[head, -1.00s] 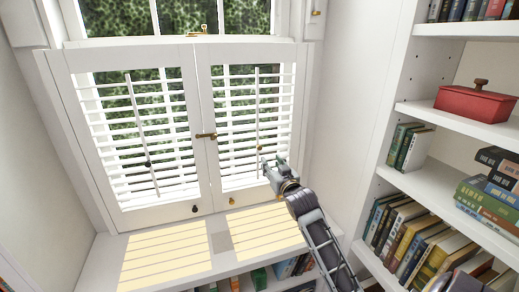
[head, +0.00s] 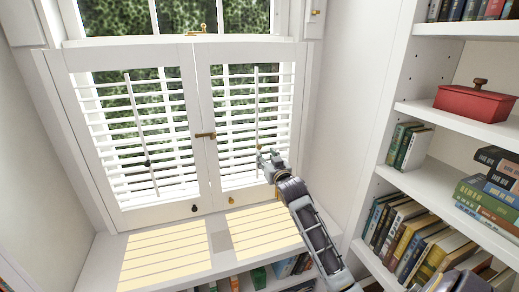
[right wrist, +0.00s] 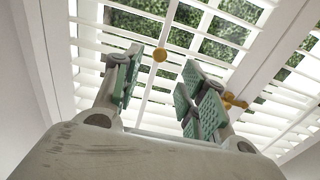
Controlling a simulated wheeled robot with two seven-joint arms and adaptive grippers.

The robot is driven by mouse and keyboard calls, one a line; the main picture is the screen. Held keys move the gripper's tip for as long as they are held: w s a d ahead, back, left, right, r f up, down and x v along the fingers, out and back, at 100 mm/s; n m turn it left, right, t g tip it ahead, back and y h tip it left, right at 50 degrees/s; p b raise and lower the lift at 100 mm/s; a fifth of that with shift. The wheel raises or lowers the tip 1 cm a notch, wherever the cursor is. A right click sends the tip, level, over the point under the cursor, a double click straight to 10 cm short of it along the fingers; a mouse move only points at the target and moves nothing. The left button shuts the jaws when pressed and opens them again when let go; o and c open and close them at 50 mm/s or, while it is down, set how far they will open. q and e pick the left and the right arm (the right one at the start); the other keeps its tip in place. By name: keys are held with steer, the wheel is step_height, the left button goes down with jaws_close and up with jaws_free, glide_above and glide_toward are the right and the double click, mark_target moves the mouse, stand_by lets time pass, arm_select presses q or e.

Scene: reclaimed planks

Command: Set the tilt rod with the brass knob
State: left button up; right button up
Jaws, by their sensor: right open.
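The right shutter panel has a white vertical tilt rod (head: 257,105) in front of its slats. In the right wrist view the round brass knob (right wrist: 160,55) sits on this rod. My right gripper (head: 268,158) is open and empty at the lower part of that rod. Its green-padded fingers (right wrist: 162,78) stand on either side of the knob in the picture, and a gap shows to each finger. I cannot tell how far the knob lies beyond the fingertips. The left panel has another rod (head: 136,120) with a dark knob (head: 147,163). My left gripper is not in view.
A brass latch (head: 205,135) joins the two panels. A dark pull (head: 194,208) and a brass pull (head: 231,200) sit on the bottom rails. The sunlit sill (head: 222,242) is clear. A bookcase with a red box (head: 475,104) stands at the right.

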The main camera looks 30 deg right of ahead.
mark_target(259, 148)
steer(key=shift+x, duration=4.05)
steer(key=shift+w, duration=0.15)
